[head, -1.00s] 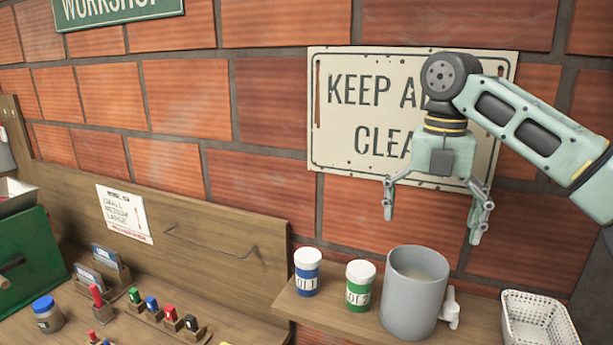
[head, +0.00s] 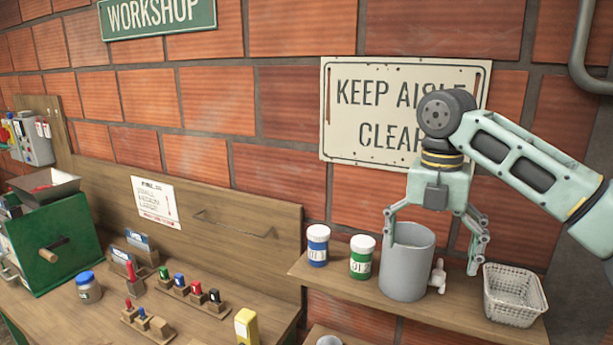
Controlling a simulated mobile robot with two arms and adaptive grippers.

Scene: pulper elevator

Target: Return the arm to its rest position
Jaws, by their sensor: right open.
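My right gripper (head: 432,238) is open, fingers pointing down and spread wide. It hangs at the right in the head view, in front of the wall sign. Its fingertips appear at the level of the grey pot (head: 408,272) on the shelf, one overlapping the pot's left side in the picture and one to its right. I cannot tell how far in front of the pot they are. Nothing is seen held between the fingers. The pot has a small white tap at its right. My left gripper is not in view.
A shelf (head: 330,277) carries a blue jar (head: 318,246), a green jar (head: 362,257) and a white basket (head: 514,296). On the bench left stand a green machine (head: 50,245), a blue-lidded jar (head: 88,288), coloured stamps in racks and a yellow object (head: 247,326). A grey pipe runs at top right.

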